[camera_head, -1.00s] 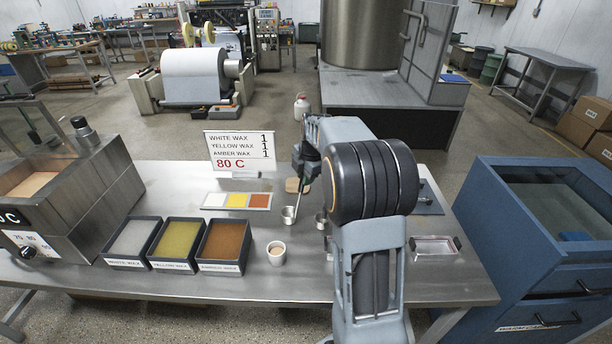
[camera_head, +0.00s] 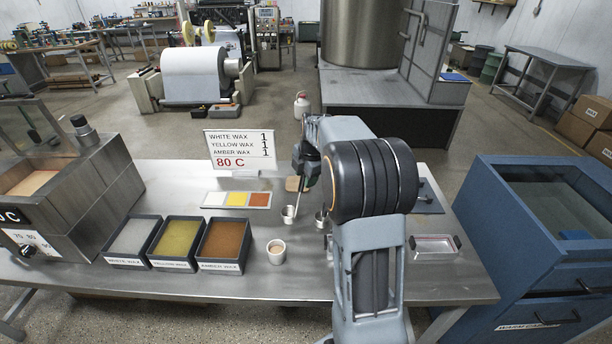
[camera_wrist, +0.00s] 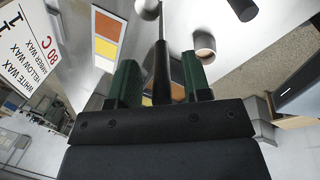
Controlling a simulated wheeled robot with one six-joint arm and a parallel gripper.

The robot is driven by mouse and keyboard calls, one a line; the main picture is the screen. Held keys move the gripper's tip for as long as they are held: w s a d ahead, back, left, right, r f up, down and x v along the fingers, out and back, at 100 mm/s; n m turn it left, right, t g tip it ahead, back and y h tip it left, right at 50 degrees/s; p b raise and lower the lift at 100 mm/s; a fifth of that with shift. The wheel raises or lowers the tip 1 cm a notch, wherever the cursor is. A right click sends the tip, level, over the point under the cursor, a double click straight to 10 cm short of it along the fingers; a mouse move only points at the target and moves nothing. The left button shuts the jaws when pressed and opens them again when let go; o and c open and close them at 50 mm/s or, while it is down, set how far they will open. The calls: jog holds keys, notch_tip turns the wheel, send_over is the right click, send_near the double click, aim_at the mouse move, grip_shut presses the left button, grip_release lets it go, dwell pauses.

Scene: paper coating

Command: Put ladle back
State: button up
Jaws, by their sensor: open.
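The ladle's metal cup (camera_head: 289,214) stands on the steel table, with its thin handle rising at a slant to my gripper (camera_head: 304,178). In the wrist view, the dark handle grip (camera_wrist: 161,75) lies between the two green fingers of my gripper (camera_wrist: 158,82). The fingers are open, with a visible gap on each side of the handle. A second metal cup (camera_head: 321,219) stands just right of the ladle cup, partly hidden by my arm.
White, yellow and amber wax trays (camera_head: 177,266) stand at the left front, with a small pale cup (camera_head: 276,251) beside them. A sign (camera_head: 240,149) and a colour card (camera_head: 237,207) are behind. A clear-looking shallow tray (camera_head: 434,255) lies at the right.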

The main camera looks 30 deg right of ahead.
jog(key=b+v, duration=0.1)
jog(key=v, duration=1)
jog(key=s+a+m, duration=0.8)
jog(key=a, duration=0.1)
jog(key=s+a+f+m+t, duration=0.1)
jog(key=s+a+f+m, duration=0.2)
jog(key=s+f+m, duration=0.1)
jog(key=s+a+f+m, duration=0.3)
jog(key=s+m, duration=0.4)
jog(key=s, duration=0.1)
jog(key=shift+a+f+t, duration=0.2)
jog(key=shift+f+t, duration=0.2)
jog(key=shift+a, duration=0.1)
